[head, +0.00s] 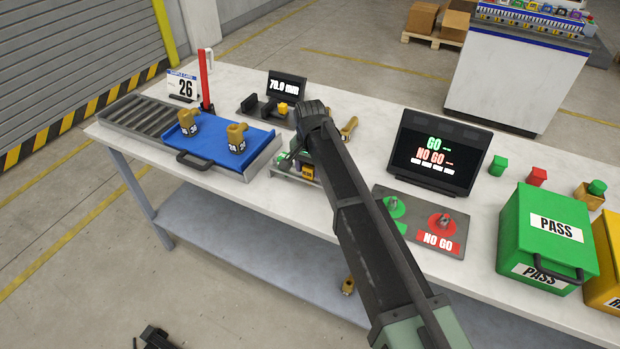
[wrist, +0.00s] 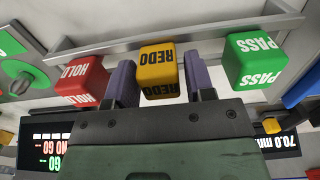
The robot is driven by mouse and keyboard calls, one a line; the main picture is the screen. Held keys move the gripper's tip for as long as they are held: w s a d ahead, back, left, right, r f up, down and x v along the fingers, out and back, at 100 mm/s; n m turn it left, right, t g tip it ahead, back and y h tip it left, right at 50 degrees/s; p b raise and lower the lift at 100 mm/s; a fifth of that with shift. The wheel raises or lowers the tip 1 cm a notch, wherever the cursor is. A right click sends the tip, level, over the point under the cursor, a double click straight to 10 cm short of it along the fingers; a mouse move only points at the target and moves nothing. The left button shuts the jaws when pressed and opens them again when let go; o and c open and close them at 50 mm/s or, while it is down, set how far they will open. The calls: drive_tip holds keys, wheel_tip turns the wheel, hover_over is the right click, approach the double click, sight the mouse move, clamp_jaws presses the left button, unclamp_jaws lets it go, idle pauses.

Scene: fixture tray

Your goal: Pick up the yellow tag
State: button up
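The yellow tag (wrist: 158,72) is a small block marked REDO. In the wrist view it sits between the two fingers of my gripper (wrist: 161,78), which are open with narrow gaps beside it. A red HOLD tag (wrist: 80,82) is left of the fingers and a green PASS tag (wrist: 254,64) is right of them. In the head view the yellow tag (head: 307,172) shows at the low rack (head: 283,175) on the table, partly hidden by my arm. My gripper (head: 300,158) is down at this rack, its fingers mostly hidden there.
A blue tray (head: 215,152) with brown fittings stands left of the rack. A gauge board (head: 420,215) and a GO/NO GO screen (head: 437,150) are to the right. A green PASS bin (head: 545,240) stands farther right. A 70.0 mm display (head: 287,86) is behind.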

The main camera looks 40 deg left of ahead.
drive_tip(key=c, duration=0.6)
drive_tip(key=shift+r, duration=0.1)
drive_tip(key=shift+c, duration=0.2)
